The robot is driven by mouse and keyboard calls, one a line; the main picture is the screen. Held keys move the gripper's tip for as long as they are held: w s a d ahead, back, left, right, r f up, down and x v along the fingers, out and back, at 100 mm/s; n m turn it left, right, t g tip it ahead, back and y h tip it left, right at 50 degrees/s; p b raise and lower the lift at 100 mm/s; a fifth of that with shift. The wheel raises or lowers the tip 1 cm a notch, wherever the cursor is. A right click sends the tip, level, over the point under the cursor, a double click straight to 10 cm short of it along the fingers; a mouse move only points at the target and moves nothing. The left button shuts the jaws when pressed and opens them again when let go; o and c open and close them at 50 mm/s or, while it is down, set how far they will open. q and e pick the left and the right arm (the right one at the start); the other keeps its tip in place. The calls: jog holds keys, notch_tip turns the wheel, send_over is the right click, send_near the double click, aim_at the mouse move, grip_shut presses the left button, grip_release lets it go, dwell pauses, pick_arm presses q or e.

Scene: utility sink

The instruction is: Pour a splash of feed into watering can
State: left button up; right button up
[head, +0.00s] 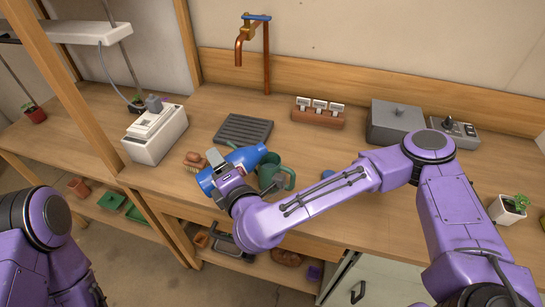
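A blue bottle (245,157) is in my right gripper (219,168), which is shut around its body. The bottle is tipped far over, close to lying on its side, with its narrower end toward the right. The green watering can (277,180) stands on the bench just right of the bottle, partly hidden by the bottle and my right arm. The bottle's narrow end overlaps the can's upper part in the head view. I cannot see any liquid or the bottle's mouth clearly. My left arm is at the lower left; its gripper is out of view.
A dark ribbed mat (243,130) lies behind the bottle. A brush (194,162) is at its left. A small blue object (327,174) lies right of the can. A white box (155,135), grey box (394,122) and rack (318,112) stand farther back.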

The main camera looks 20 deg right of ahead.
jog(key=shift+d+r+m+b, duration=0.1)
jog(key=shift+r+m+b, duration=0.3)
jog(key=shift+r+m, duration=0.4)
dwell(2.2)
jog(key=shift+r, duration=0.1)
